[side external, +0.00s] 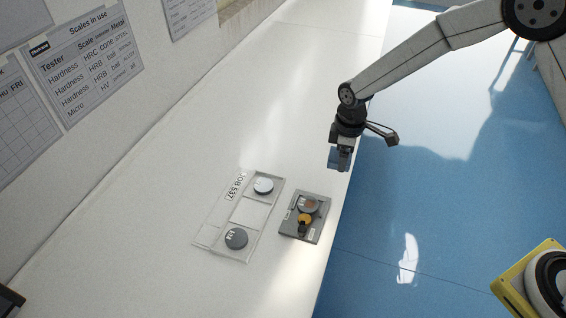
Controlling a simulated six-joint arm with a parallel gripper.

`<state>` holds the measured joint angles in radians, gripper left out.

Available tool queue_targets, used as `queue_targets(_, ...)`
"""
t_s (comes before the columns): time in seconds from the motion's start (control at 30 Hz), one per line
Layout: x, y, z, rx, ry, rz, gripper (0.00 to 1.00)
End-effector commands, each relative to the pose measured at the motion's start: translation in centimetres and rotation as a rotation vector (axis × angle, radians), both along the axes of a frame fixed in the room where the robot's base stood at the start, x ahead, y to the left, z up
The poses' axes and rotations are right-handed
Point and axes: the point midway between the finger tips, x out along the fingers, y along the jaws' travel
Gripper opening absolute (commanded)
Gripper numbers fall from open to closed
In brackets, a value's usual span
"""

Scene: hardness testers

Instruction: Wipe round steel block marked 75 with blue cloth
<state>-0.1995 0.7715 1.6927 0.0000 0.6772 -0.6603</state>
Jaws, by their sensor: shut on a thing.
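My gripper (340,161) is above the right edge of the white bench, shut on a small blue thing (336,158) that looks like the blue cloth; the fingers partly hide it. A round steel block (263,186) lies in the upper part of a clear tray, and a darker round block (236,238) lies in its lower part. Another round block (310,204) with a brownish patch sits on a grey fixture (318,228) to the right. The markings on the blocks are too small to read, so I cannot tell which is 75. My gripper is apart from all of them.
The clear tray (212,238) carries a label reading JOB 537, and its middle compartment is empty. An orange and black part (304,220) is on the grey fixture. The bench (150,220) is clear to the left and behind. Blue floor (420,210) lies beyond its right edge.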

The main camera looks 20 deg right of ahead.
Motion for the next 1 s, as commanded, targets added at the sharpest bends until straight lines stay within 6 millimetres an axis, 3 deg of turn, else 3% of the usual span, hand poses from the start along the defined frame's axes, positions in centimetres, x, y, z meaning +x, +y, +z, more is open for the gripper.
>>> queue_targets(0.03, 0.0, 0.0, 0.0, 0.000, 0.000, 0.000, 0.65)
queue_targets(0.13, 0.0, 0.0, 0.0, 0.000, 0.000, 0.000, 0.34)
queue_targets(0.47, -0.3, 1.3, -0.3, 0.000, 0.001, 0.093, 0.34)
queue_targets(1.0, -2.8, 9.0, -1.8, 0.000, 0.001, 0.687, 0.34)
